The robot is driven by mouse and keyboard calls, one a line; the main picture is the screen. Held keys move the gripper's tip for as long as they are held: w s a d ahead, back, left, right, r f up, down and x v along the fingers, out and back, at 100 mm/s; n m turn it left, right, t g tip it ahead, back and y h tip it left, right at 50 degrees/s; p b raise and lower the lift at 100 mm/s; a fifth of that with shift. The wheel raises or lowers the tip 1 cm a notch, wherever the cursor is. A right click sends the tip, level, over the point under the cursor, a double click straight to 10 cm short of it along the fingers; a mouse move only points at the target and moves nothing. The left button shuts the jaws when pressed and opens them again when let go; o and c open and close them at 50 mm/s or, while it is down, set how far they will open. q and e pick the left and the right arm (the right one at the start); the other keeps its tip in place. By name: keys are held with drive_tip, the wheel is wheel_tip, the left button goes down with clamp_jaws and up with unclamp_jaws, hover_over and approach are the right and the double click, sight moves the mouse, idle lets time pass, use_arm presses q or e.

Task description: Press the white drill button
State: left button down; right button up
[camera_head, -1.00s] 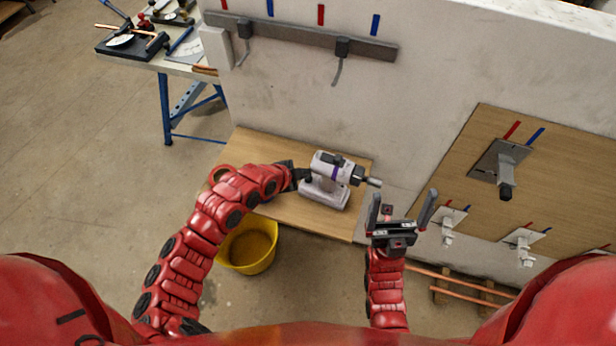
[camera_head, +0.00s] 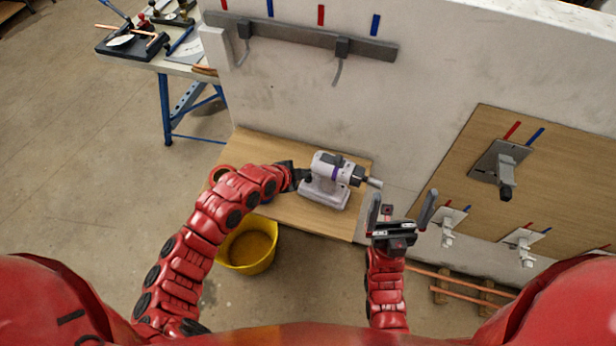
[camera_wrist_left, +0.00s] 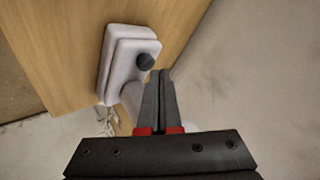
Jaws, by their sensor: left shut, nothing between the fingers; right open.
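The white drill (camera_head: 329,180) stands on a wooden board, its grey chuck pointing right, with a purple band around its body. In the left wrist view the drill's light body (camera_wrist_left: 121,62) shows a dark round knob (camera_wrist_left: 145,61) on its face. My left gripper (camera_head: 302,175) is at the drill's left side in the head view. In the wrist view its shut, empty fingers (camera_wrist_left: 160,76) end close to the dark knob; I cannot tell whether they touch it. A white button is not clearly visible. My right gripper (camera_head: 402,212) is open and empty, right of and below the drill.
The wooden board (camera_head: 290,212) lies against the pale wall (camera_head: 290,100). A yellow bucket (camera_head: 248,247) stands on the floor below it. A wall panel (camera_head: 540,170) with valve fittings is at right. A tool table (camera_head: 160,60) is at upper left.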

sight(305, 183)
idle(0.6)
use_arm(q)
drive_tip(key=shift+f+b, duration=0.45)
drive_tip(key=shift+b, duration=0.4)
drive_tip(key=shift+r, duration=0.2)
drive_tip(key=shift+a+r, duration=0.1)
drive_tip(key=shift+r, duration=0.25)
wheel_tip(305, 183, up, 6)
drive_tip(key=shift+f+p, duration=0.1)
drive_tip(key=shift+p, duration=1.1)
